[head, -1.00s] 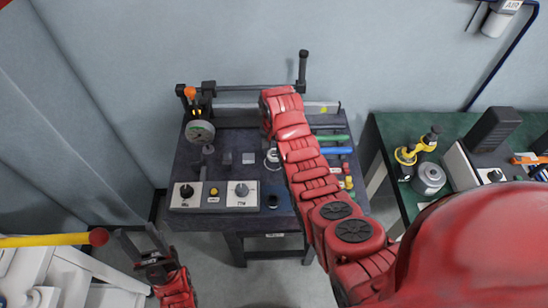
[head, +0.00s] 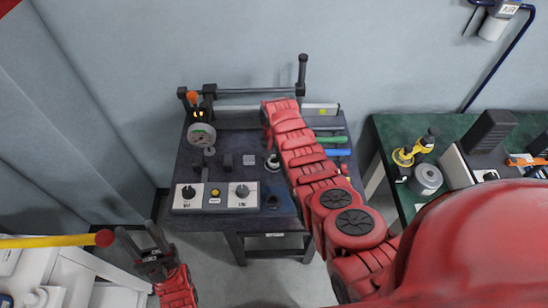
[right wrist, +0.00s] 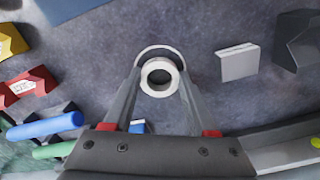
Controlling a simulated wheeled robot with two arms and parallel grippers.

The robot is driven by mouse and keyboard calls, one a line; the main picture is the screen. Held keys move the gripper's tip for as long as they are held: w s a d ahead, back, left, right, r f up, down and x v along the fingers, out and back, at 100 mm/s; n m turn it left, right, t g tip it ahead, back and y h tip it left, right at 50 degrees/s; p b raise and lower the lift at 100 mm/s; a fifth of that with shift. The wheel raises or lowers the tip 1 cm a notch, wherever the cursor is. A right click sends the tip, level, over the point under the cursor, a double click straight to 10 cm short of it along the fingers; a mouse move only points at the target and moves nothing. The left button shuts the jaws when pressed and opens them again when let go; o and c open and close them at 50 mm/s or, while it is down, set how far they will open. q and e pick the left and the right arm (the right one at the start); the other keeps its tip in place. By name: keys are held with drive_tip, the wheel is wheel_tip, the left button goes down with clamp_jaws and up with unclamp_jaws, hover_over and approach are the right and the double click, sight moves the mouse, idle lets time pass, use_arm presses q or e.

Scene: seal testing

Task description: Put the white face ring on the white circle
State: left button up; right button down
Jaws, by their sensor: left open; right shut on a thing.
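In the right wrist view my right gripper (right wrist: 159,78) is shut on the white face ring (right wrist: 160,92), a short white ring with a dark hole, held between the fingertips. The white circle (right wrist: 150,49) shows as a thin white arc on the dark table, just beyond the ring and partly hidden by it. The ring overlaps the circle in this view; I cannot tell whether it touches the table. In the head view my right arm hides most of this gripper. My left gripper (head: 141,241) is open and empty, low on the left, away from the table.
The dark table (head: 226,145) holds a gauge (head: 201,135), a control panel with knobs (head: 214,197), small grey blocks (head: 249,160), and green and blue handles (head: 333,140). A green bench (head: 385,130) with tools stands at the right. Colored blocks (right wrist: 27,86) lie left in the wrist view.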

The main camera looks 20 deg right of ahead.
drive_tip(key=shift+f, duration=0.2)
drive_tip(key=shift+c, duration=1)
unclamp_jaws()
drive_tip(key=shift+r, duration=0.1)
